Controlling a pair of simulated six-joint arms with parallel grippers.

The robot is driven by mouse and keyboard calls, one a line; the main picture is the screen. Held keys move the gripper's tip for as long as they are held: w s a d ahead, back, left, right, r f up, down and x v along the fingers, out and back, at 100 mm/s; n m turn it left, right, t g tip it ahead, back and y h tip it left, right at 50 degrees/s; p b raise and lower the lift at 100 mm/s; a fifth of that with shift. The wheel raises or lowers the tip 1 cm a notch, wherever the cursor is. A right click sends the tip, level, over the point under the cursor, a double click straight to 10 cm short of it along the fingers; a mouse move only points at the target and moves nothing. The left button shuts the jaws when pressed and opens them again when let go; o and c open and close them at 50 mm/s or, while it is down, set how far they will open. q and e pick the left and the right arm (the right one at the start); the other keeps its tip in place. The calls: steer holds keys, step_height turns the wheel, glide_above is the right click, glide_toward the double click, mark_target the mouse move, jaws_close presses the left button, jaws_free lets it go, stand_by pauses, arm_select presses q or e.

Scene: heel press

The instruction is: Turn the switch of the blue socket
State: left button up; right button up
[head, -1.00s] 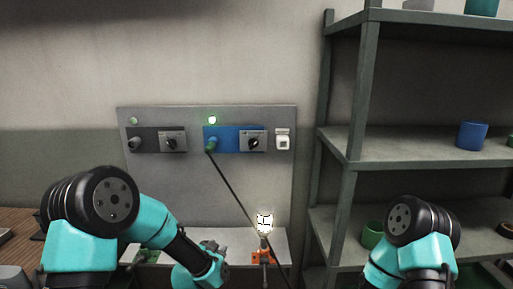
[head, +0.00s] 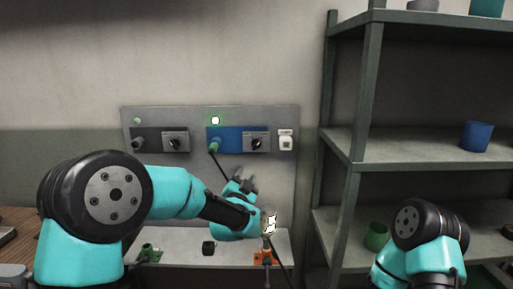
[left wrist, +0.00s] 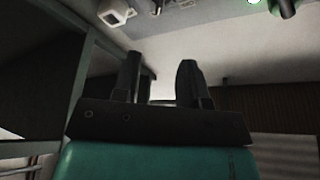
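The blue socket (head: 225,134) is on the grey wall panel (head: 180,185), with a green plug (head: 213,148) and its dark cable in it. Its black rotary switch (head: 257,143) sits on a grey plate at its right. My left gripper (head: 246,177) is below the blue socket and its switch, pointing up, apart from both. In the left wrist view, its two fingers (left wrist: 160,82) stand apart with nothing visible between them. My right gripper is out of view; only part of my right arm shows at the lower right.
A green lamp (head: 215,120) glows above the blue socket. A black socket with its own switch (head: 175,142) is at left, a white switch box (head: 286,140) at right. A bright lamp on an orange stand (head: 265,257) is beside my left wrist. Shelves (head: 420,150) stand right.

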mark_target(257, 145)
arm_select(q)
steer(key=x, duration=1.6)
steer(key=shift+w+d+r, duration=0.1)
jaws_close()
